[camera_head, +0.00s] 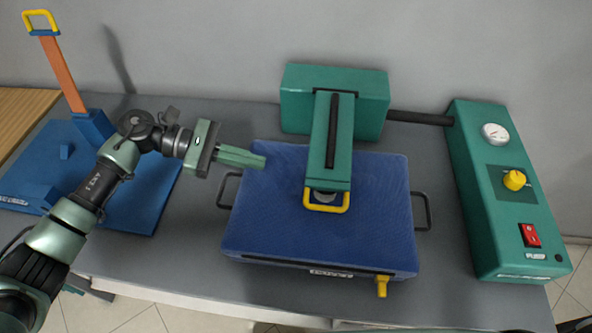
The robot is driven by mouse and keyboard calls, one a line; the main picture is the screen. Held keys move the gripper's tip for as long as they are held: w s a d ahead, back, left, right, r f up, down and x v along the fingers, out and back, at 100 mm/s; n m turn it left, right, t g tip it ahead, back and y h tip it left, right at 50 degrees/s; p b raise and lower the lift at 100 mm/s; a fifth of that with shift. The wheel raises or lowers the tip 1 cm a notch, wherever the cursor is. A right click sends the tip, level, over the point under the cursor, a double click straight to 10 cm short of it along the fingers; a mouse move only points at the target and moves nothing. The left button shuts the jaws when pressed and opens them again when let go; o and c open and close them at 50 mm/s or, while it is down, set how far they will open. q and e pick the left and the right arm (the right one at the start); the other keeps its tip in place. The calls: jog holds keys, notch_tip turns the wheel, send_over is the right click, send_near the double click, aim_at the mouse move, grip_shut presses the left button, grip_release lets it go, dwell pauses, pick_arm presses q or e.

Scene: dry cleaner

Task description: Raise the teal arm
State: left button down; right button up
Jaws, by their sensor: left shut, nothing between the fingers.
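The teal arm (332,140) lies lowered over the blue padded press bed (270,225). It reaches forward from a teal housing (296,104) at the back, and a black strip runs along its top. A yellow loop handle (327,207) is at its front end, low over the pad. My left gripper (262,161) comes in from the left. Its fingers are shut and empty, above the back left part of the pad, to the left of the teal arm and apart from it. My right gripper is not in view.
A teal control box (500,200) with gauge, yellow knob and red switch stands right, joined by a black pipe (420,117). Dark side handles flank the bed, and a yellow tap (382,286) sits at its front. A blue base with a raised orange arm (62,75) stands left.

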aim_at(297, 179)
pick_arm(q)
jog(key=shift+s+r, duration=0.15)
jog(key=shift+s, duration=0.05)
jog(key=p+x, duration=0.3)
jog(key=x, duration=0.6)
jog(key=shift+d+p, duration=0.25)
jog(key=shift+p, duration=0.1)
jog(key=shift+d+f, duration=0.2)
jog(key=shift+d, duration=0.1)
jog(key=shift+r, duration=0.1)
